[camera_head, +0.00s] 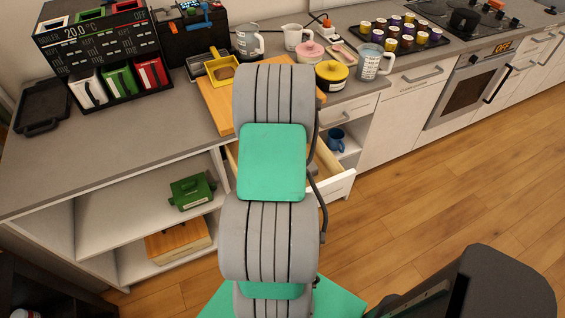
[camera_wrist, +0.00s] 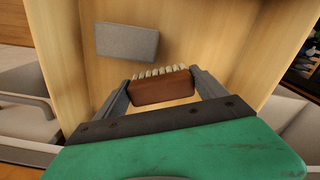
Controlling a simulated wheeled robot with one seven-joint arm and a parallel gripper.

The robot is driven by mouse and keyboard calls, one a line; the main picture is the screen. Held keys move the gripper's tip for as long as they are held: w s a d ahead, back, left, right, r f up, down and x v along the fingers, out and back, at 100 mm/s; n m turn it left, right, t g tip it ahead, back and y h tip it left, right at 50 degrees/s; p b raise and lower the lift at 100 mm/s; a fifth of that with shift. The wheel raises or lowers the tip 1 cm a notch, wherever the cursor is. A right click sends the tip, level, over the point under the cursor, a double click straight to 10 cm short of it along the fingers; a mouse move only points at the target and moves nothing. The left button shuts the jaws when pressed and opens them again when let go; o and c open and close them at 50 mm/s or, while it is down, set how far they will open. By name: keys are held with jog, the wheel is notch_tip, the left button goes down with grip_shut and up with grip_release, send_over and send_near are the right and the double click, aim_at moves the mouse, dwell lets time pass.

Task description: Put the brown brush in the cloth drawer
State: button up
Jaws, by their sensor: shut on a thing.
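The brown brush (camera_wrist: 162,87), with a row of pale bristles, is between the two fingers of my gripper (camera_wrist: 162,90) in the wrist view. My gripper is shut on it. Brush and gripper are over the open wooden drawer (camera_wrist: 205,27). A grey block-shaped cloth or sponge (camera_wrist: 127,41) lies in this drawer, beyond the brush. I cannot tell whether the brush touches the drawer floor. In the head view my arm hides the gripper, the brush and most of the open drawer (camera_head: 340,184).
A wooden board (camera_head: 215,105) and a yellow-lidded pot (camera_head: 331,75) stand on the counter above the drawer. A blue mug (camera_head: 336,138) is on a shelf right of my arm. The floor at right is mostly clear.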

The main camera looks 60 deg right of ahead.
notch_tip(320, 180, down, 3)
jog(key=shift+r+p, duration=0.1)
jog(key=shift+p, duration=0.4)
jog(key=shift+f+b, duration=0.3)
jog(key=shift+f, duration=0.1)
jog(key=o, duration=1.7)
jog(key=shift+r, duration=0.15)
